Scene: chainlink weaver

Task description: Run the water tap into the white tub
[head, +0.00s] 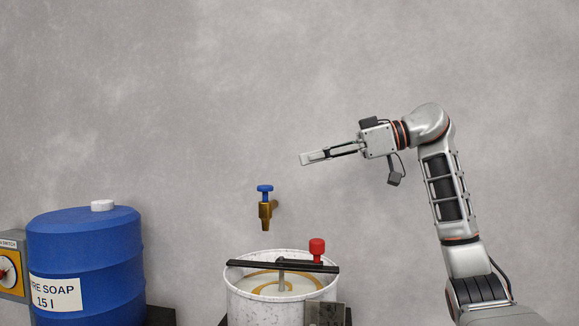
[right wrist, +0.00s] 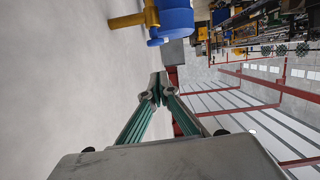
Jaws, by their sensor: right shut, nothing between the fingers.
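The brass water tap (head: 265,210) with its blue handle (head: 265,188) juts from the wall above the white tub (head: 240,305). No water stream shows below its spout. The speckled tub holds pale contents with a brown swirl. My right gripper (head: 304,159) is shut and empty, pointing left, above and to the right of the tap, apart from it. In the right wrist view its closed fingertips (right wrist: 157,88) show below the brass tap pipe (right wrist: 128,20). My left gripper is not in view.
A dark bar (head: 250,264) and a stirrer shaft cross the tub's top, with a red knob (head: 317,246) behind. A blue soap drum (head: 90,245) with a white cap stands left, beside a switch box (head: 12,266). The wall area above the tap is clear.

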